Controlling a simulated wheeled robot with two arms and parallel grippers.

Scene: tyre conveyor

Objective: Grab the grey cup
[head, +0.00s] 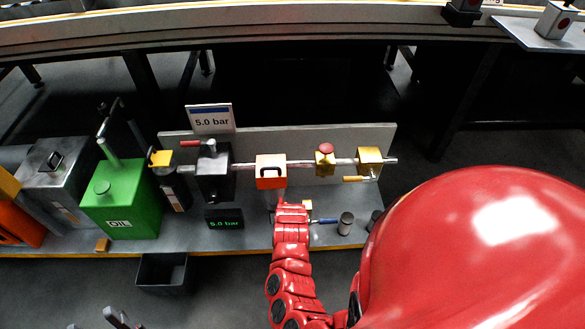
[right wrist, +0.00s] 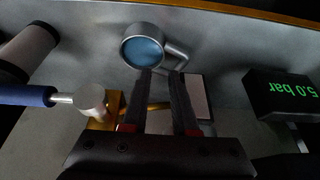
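The grey cup (right wrist: 143,47) shows in the right wrist view as a round metal cup with a blue inside and a bent handle (right wrist: 178,57) on its right. It stands on the grey bench just beyond my right fingertips. My right gripper (right wrist: 161,74) is open, its two dark fingers apart, with the handle just ahead of the right finger. Whether the fingers touch the cup or handle I cannot tell. In the head view my red right arm hides the cup and most of that gripper. My left gripper (head: 95,321) shows only its grey fingertips, apart, at the bottom left edge.
The pressure display (right wrist: 285,95) stands right. An orange block (head: 271,172) on the pipe, a green oil can (head: 125,197) and a black bin (head: 163,271) are nearby.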

